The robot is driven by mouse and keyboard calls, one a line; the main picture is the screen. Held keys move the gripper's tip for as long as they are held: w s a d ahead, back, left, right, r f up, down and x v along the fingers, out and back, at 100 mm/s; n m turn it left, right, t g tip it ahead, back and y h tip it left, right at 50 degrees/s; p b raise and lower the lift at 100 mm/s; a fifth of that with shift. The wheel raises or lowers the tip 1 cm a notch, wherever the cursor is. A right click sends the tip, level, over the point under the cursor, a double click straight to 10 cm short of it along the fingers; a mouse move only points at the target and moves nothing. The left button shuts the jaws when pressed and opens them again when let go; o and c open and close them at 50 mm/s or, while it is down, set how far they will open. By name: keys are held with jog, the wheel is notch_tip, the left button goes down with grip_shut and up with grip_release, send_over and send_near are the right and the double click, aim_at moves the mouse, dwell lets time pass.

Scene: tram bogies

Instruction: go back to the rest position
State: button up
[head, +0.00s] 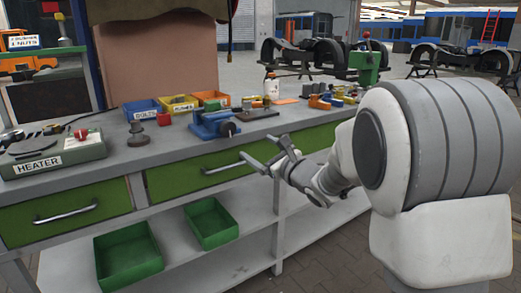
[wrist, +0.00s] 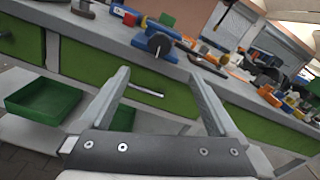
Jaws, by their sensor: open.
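My gripper (head: 266,157) is open and empty, held in front of the workbench (head: 103,171) near the green drawer fronts. In the wrist view its two fingers (wrist: 158,92) are spread wide with nothing between them. Behind them show a green drawer with a bar handle and the bench top. My white and grey arm reaches in from the right in the head view and hides the bench's right end.
A blue vise (head: 214,126) stands near the bench's front edge, close beyond my gripper. A heater box (head: 52,155) sits at the left. Blue, yellow and orange bins (head: 211,98) stand behind. Green trays (head: 128,255) lie on the lower shelf. Open floor is at the lower right.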

jog(key=s+d+r+m+g+h, duration=0.1)
jog(key=s+d+m+h, duration=0.5)
jog(key=m, duration=0.6)
jog(key=s+d+r+m+g+h, duration=0.1)
jog(key=s+d+m+h, duration=0.3)
jog(key=d+m, duration=0.6)
jog(key=s+a+f+m+g, duration=0.1)
jog(key=s+f+m+g, duration=0.3)
jog(key=s+m, duration=0.9)
jog(key=s+a+f+m+g, duration=0.1)
jog(key=s+f+m+g, duration=0.25)
jog(key=s+m, duration=0.95)
notch_tip(320, 180, up, 28)
jog(key=s+n+p, duration=0.1)
jog(key=p, duration=2.7)
jog(key=shift+s+r, duration=0.15)
jog(key=shift+s, duration=0.2)
